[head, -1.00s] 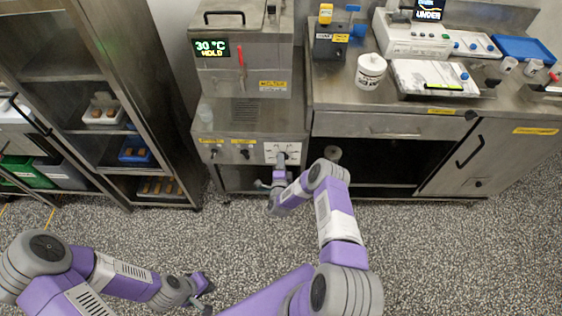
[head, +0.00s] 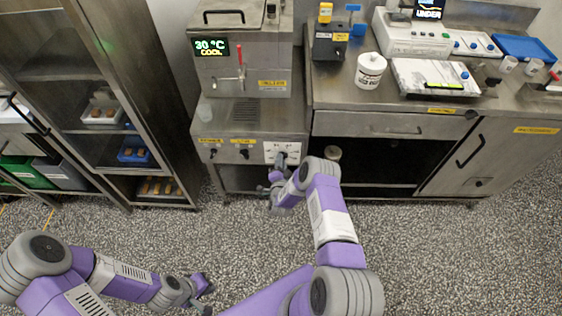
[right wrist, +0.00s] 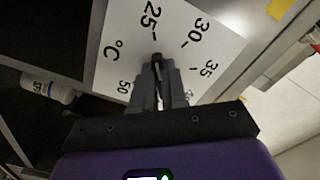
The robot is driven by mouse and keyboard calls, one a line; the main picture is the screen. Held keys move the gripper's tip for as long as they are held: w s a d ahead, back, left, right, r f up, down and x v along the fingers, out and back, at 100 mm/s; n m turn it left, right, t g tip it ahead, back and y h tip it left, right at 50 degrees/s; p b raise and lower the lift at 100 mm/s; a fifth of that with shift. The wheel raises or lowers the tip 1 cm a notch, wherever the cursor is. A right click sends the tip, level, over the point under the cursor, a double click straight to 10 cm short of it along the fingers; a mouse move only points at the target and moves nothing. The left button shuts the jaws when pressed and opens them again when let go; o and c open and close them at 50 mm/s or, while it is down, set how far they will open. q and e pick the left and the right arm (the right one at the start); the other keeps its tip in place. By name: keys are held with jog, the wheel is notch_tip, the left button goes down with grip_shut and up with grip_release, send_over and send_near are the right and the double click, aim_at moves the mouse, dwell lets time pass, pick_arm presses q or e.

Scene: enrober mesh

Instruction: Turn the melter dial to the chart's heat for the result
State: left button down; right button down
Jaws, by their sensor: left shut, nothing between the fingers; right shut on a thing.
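The melter (head: 242,60) stands at the back, its display (head: 210,47) reading 30 °C and what looks like COOL. The white dial plate (head: 270,150) is on its base front. In the right wrist view the plate (right wrist: 180,22) shows 25, 30, 35, 50 and °C. My right gripper (right wrist: 158,75) is shut on the melter dial, whose knob is mostly hidden by the fingers; the fingers point between 25 and 30. In the head view this gripper (head: 280,168) is at the plate. My left gripper (head: 205,287) is shut and empty, low above the floor.
A tester with a screen (head: 428,9) reading UNDER stands on the right counter. A white jar (head: 370,71) and a flat white device (head: 435,76) are in front of it. A shelf rack (head: 110,60) with bins stands left. The speckled floor between is clear.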

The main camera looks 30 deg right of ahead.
dwell(0.3)
jog(key=c, duration=1.2)
grip_release()
jog(key=shift+o, duration=0.2)
jog(key=p+v, duration=0.2)
jog(key=v, duration=0.5)
jog(key=shift+s, duration=0.3)
jog(key=shift+a, duration=0.15)
